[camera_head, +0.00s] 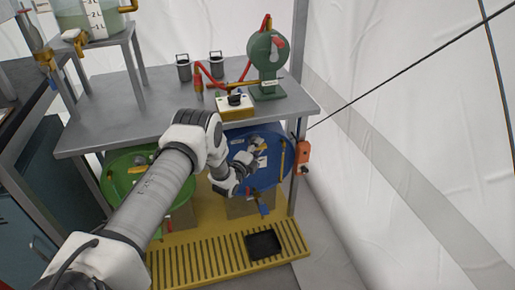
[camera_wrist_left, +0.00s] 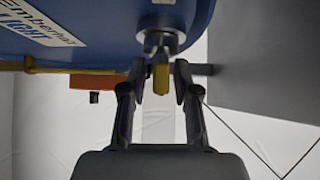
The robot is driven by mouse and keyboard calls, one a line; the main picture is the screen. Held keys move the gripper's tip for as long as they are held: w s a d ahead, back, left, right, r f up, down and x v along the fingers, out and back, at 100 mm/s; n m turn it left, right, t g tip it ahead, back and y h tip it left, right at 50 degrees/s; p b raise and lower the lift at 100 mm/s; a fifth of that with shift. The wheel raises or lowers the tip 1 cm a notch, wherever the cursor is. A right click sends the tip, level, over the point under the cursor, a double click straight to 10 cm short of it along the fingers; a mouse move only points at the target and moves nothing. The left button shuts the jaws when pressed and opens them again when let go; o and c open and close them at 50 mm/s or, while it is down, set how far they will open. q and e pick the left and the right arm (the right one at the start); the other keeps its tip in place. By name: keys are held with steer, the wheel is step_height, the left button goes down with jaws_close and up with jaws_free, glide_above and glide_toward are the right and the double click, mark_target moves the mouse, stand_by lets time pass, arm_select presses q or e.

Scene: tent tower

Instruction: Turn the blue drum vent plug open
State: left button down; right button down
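The blue drum (camera_head: 271,142) lies under the grey bench with its round face toward me. It fills the top left of the left wrist view (camera_wrist_left: 110,22). A grey round fitting with a yellow tab, seemingly the vent plug (camera_wrist_left: 160,78), sticks out from the drum face. My left gripper (camera_wrist_left: 159,70) is open, with one finger on each side of the yellow tab and a visible gap on both sides. In the head view my left gripper (camera_head: 250,164) is at the drum face and hides part of it. My right gripper is not in view.
A green drum (camera_head: 122,182) lies to the left. The bench (camera_head: 130,112) overhangs both drums and carries a green pump (camera_head: 268,58) and a yellow box (camera_head: 234,108). A yellow slatted platform (camera_head: 205,255) holds a black tray (camera_head: 263,246). An orange box (camera_head: 303,156) is beside the blue drum.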

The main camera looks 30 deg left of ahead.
arm_select(q)
steer(key=shift+f, duration=0.1)
